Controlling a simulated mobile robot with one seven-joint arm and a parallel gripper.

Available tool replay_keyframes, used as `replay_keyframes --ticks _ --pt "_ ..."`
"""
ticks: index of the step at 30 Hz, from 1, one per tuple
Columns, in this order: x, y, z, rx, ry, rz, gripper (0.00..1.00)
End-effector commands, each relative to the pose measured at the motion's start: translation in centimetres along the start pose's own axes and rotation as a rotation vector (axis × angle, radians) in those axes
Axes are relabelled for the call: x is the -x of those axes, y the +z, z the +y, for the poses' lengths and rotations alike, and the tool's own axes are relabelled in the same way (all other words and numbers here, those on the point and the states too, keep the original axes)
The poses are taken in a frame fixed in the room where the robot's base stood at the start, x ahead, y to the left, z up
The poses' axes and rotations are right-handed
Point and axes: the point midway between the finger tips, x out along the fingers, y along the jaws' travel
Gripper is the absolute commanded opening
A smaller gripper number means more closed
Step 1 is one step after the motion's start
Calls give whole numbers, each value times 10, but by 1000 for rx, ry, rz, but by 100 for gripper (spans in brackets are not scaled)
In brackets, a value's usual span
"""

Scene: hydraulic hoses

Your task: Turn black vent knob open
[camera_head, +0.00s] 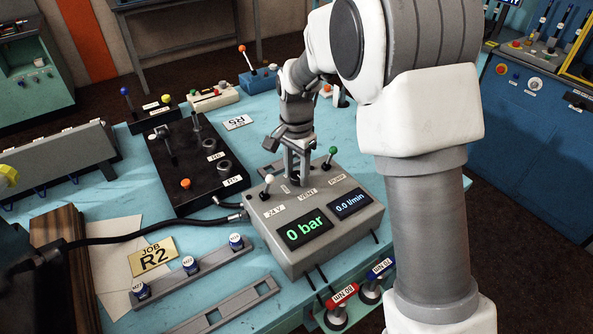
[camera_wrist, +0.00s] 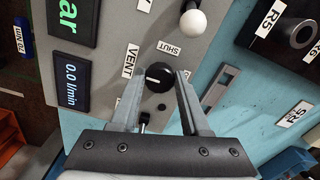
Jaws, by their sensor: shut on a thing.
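The black vent knob (camera_wrist: 158,77) is a round dial with a white mark on its face, on the grey control box (camera_head: 330,244) beside the VENT label (camera_wrist: 130,60). In the wrist view the mark lies roughly level, toward the left of the knob. In the head view my gripper (camera_head: 297,177) reaches down onto the box top and mostly hides the knob.
A white-tipped lever (camera_head: 269,179) stands left of my gripper and a green-tipped lever (camera_head: 332,151) right of it. The box displays read 0 bar and 0.0 l/min. A black block with fittings (camera_head: 185,198) sits left, and a dark hose (camera_head: 120,236) runs to the box.

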Motion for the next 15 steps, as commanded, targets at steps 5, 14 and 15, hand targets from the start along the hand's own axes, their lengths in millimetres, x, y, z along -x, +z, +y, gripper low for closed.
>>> replay_keyframes --ticks 5,14,15 --pt "1 0 -1 -3 -4 1 0" --pt "1 0 0 -2 -2 0 76" --pt "1 0 0 -1 -2 0 76"
